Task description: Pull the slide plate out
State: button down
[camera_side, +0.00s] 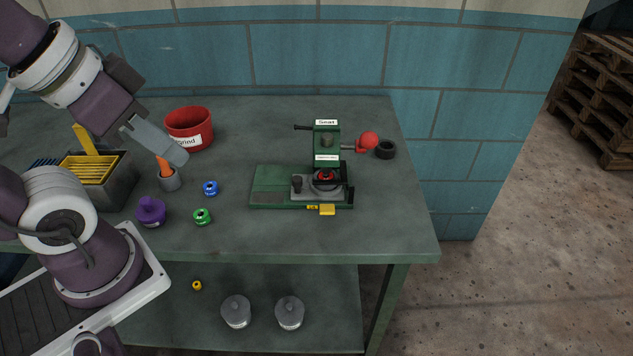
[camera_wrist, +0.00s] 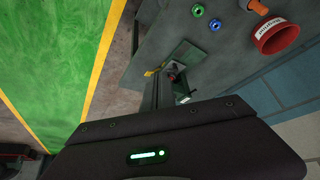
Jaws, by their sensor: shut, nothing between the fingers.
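The green machine (camera_side: 272,188) stands on the bench right of centre. A grey plate (camera_side: 305,194), which I take to be the slide plate, lies in its base under a round black part with a red centre (camera_side: 325,177). A yellow tab (camera_side: 327,210) sticks out at the base's front edge. My gripper (camera_side: 180,157) is shut and empty, raised above the bench's left part, well left of the machine. In the wrist view the machine (camera_wrist: 188,52) is small, and my gripper's fingers partly cover it.
A red ball knob (camera_side: 368,140) and black ring (camera_side: 385,150) are by the machine's right. The bench front-centre is clear.

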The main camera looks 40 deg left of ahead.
jog(key=c, duration=2.2)
grip_release()
jog(key=c, duration=1.8)
grip_release()
jog(key=shift+w, duration=0.2)
jog(key=o, duration=0.5)
jog(key=shift+g, duration=0.8)
jog(key=w, duration=0.6)
jog(key=shift+w+a+r, duration=0.1)
jog(key=shift+w+a, duration=0.1)
jog(key=shift+a, duration=0.05)
jog(key=shift+o, duration=0.2)
jog(key=g, duration=0.4)
send_near(297, 178)
jog(key=shift+s+d, duration=0.15)
jog(key=shift+s, duration=0.2)
jog(key=f, duration=0.8)
jog(key=shift+w, duration=0.3)
jog(key=shift+f, duration=0.35)
grip_shut()
